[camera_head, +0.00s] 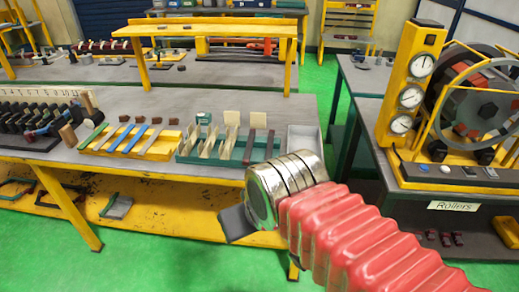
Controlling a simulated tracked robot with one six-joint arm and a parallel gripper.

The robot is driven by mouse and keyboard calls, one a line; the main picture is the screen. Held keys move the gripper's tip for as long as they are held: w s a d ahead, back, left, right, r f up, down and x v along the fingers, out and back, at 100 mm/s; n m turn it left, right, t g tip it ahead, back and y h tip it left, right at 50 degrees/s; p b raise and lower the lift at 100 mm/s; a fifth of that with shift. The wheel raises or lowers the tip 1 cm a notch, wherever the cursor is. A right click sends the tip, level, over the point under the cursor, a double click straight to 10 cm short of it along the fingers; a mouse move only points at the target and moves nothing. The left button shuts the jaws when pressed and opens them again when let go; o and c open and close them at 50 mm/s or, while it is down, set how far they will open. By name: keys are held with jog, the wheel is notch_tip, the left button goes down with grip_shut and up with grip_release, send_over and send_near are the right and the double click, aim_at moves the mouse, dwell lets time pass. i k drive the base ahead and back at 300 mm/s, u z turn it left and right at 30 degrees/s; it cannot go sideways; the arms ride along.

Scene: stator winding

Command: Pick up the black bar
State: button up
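My gripper (236,223) is at the lower middle, at the end of my red ribbed arm with a silver wrist. A dark grey flat part shows at its tip, over the front edge of the left workbench. The fingers are not clear, so I cannot tell whether it is open or shut. I cannot tell for certain which thing is the black bar. Dark, narrow bars (249,147) stand in the right part of a green-edged tray (184,158) on the bench, behind and above my gripper in the picture. A rack of black upright pieces (22,122) stands at the far left.
The left workbench (312,105) also carries a yellow tray (92,150) of coloured strips and a grey open box (303,140). A yellow gauge column (412,70) and large wheel frame stand on the right bench. Green floor (318,80) shows between the benches.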

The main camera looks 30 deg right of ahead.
aim_at(270, 145)
jog(key=z, duration=0.05)
jog(key=i, duration=1)
jog(key=u, duration=0.05)
